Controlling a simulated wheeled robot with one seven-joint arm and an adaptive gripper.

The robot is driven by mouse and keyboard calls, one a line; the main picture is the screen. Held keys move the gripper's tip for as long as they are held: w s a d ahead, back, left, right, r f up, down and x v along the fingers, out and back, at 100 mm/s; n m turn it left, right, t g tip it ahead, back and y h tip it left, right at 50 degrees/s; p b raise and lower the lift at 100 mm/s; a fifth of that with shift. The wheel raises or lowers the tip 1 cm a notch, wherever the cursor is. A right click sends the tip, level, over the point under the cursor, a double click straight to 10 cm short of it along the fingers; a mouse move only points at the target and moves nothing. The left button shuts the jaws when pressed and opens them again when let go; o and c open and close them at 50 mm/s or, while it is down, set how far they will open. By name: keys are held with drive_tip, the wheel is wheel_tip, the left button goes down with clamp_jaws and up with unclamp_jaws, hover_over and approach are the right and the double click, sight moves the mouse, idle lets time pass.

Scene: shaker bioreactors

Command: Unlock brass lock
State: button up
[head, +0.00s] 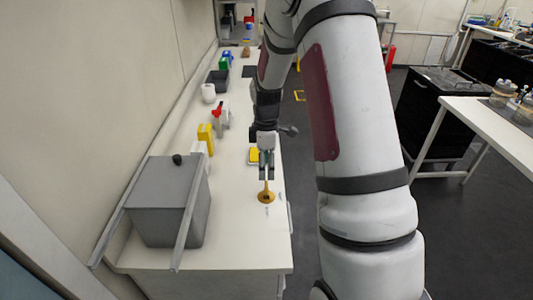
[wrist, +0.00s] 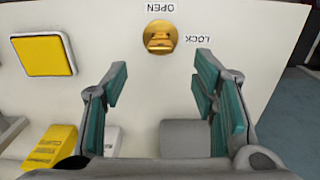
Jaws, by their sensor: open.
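The brass lock (wrist: 159,37) is a round brass piece with a raised tab, at the top middle of the wrist view.
A yellow square (wrist: 45,55) lies left of the lock in the wrist view. A grey lidded box (head: 167,200) with long bars stands at the bench's near left. Yellow, red, white, blue and green items line the bench behind. Bare white surface surrounds the lock.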

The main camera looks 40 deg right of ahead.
sight(266, 183)
wheel_tip(266, 183, down, 9)
drive_tip(key=shift+r+p, duration=0.2)
drive_tip(key=shift+p, duration=0.3)
clamp_jaws()
